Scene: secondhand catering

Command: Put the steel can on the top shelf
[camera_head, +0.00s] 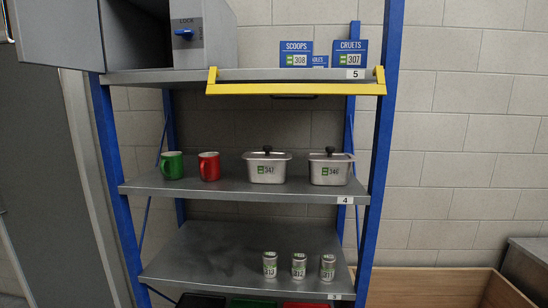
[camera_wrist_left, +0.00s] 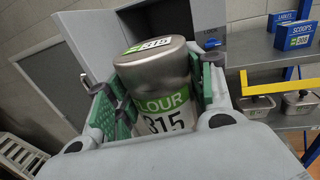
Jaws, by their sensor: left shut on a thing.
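In the left wrist view a steel can (camera_wrist_left: 158,72) with a green and white label reading "LOUR 315" sits between the green-padded fingers of my left gripper (camera_wrist_left: 155,92). The gripper is shut on it, and the can looks tilted in that picture. Neither the can nor my left gripper shows in the head view. The highest shelf in view (camera_head: 255,75), tagged 5, has a yellow bar along part of its front edge. My right gripper is in neither view.
A grey cabinet (camera_head: 217,45) with a blue lock knob stands on the shelf's left. Blue boxes, Scoops (camera_head: 296,48) and Cruets (camera_head: 350,47), stand at its right; between is free room. Mugs and lidded pans (camera_head: 267,170) fill shelf 4; three small cans (camera_head: 298,268) stand below.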

